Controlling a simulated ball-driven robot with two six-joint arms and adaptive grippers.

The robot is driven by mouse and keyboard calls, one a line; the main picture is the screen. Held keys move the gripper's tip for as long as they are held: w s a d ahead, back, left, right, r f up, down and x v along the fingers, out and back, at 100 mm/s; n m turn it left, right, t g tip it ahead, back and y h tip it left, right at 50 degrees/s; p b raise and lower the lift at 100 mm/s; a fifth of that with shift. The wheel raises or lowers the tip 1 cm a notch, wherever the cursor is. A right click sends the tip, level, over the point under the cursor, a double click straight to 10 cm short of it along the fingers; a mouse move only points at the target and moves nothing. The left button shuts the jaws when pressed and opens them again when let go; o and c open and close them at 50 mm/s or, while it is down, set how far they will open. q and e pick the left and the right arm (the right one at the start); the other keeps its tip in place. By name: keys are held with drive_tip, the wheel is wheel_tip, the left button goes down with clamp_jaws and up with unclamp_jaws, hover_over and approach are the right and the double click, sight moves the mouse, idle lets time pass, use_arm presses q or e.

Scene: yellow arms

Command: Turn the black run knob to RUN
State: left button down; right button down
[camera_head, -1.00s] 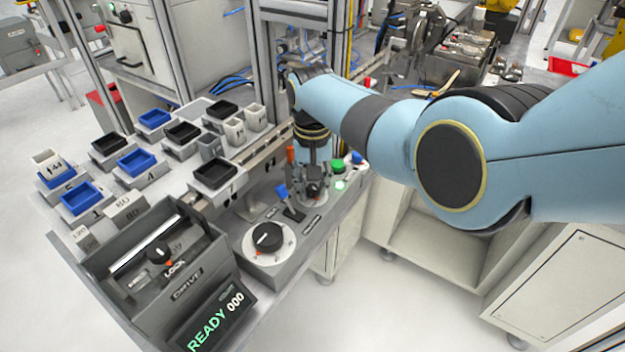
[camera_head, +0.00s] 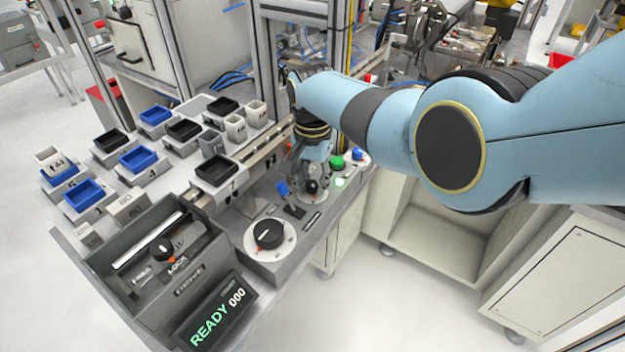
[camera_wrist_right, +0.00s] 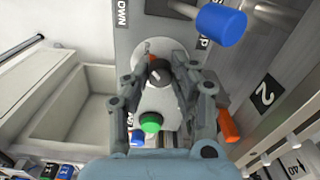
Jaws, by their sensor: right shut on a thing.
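The black run knob (camera_wrist_right: 160,72), with a light pointer line, sits on a round pale plate (camera_wrist_right: 151,53) in the right wrist view. A small red-orange mark shows beside it on the plate. My right gripper (camera_wrist_right: 160,68) has its grey fingers on either side of the knob and is shut on it. In the head view my right gripper (camera_head: 312,184) is down at the same plate, and it mostly hides the knob. The knob's labels cannot be read. My left gripper is not in view.
A green button (camera_head: 337,163) and a blue-tipped lever (camera_head: 282,188) stand close to the gripper. A larger black dial (camera_head: 268,234) is nearer the front. A READY 000 display (camera_head: 217,317) and a DRIVE box with a LOCK knob (camera_head: 161,249) are at front left.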

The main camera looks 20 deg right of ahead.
sight(312, 183)
drive_tip(key=c, duration=1.1)
unclamp_jaws()
wheel_tip(312, 183, up, 12)
drive_tip(key=shift+r, duration=0.1)
